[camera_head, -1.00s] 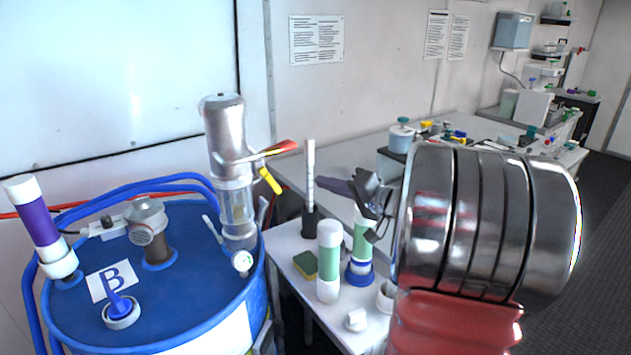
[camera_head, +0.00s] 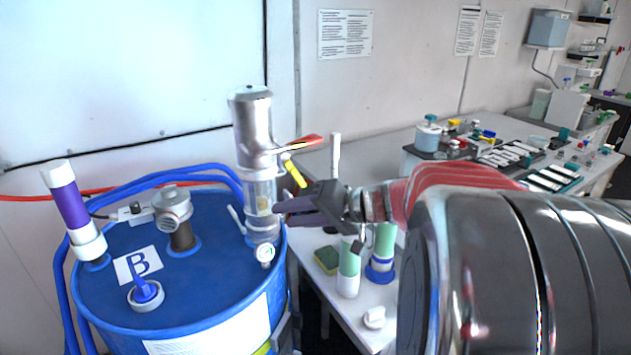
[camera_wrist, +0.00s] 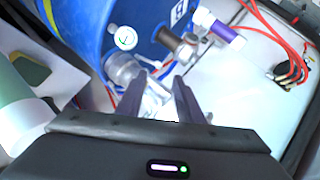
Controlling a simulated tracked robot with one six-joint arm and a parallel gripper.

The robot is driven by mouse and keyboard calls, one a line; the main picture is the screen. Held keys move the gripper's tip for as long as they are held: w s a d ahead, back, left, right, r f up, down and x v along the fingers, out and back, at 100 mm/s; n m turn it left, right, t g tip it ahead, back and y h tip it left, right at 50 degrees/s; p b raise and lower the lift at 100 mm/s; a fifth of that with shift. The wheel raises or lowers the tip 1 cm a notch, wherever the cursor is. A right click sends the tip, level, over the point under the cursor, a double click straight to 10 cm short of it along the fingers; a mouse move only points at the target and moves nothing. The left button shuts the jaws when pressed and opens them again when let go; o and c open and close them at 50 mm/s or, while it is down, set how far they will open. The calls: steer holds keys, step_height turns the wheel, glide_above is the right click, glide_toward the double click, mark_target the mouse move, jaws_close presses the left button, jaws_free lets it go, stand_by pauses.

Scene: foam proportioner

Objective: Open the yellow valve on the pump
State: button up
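The pump (camera_head: 252,125) is a silver cylinder with a clear lower section, standing upright at the right edge of the blue drum's top. The yellow valve (camera_head: 294,173) is a short lever sticking out to the pump's right, tilted down to the right. My gripper (camera_head: 282,208) has purple fingers and is just below the yellow valve in the head view, close to the pump's clear section; contact cannot be told. In the wrist view my gripper (camera_wrist: 158,92) has its fingers apart, with bright silver pump parts showing between them. The yellow valve is not clear there.
The blue drum (camera_head: 205,272) carries a purple-and-white cylinder (camera_head: 72,205) and a pressure gauge (camera_head: 265,253). A red-orange lever (camera_head: 302,142) sits just above the yellow valve. Green-and-white bottles (camera_head: 348,272) and a sponge (camera_head: 326,260) stand on the white table below my arm.

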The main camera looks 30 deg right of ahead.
steer(key=s+a+f+n+g, duration=0.3)
steer(key=s+a+g, duration=0.35)
steer(key=a, duration=0.65)
steer(key=s+a+f+n+h, duration=0.1)
steer(key=s+n+h, duration=0.1)
steer(key=s, duration=0.4)
steer(key=s+f+n+h, duration=0.1)
steer(key=s+n+h, duration=0.1)
steer(key=s+h, duration=0.2)
steer(key=shift+s+a+f+t, duration=0.25)
steer(key=shift+s+a+t, duration=0.15)
steer(key=shift+s, duration=1.3)
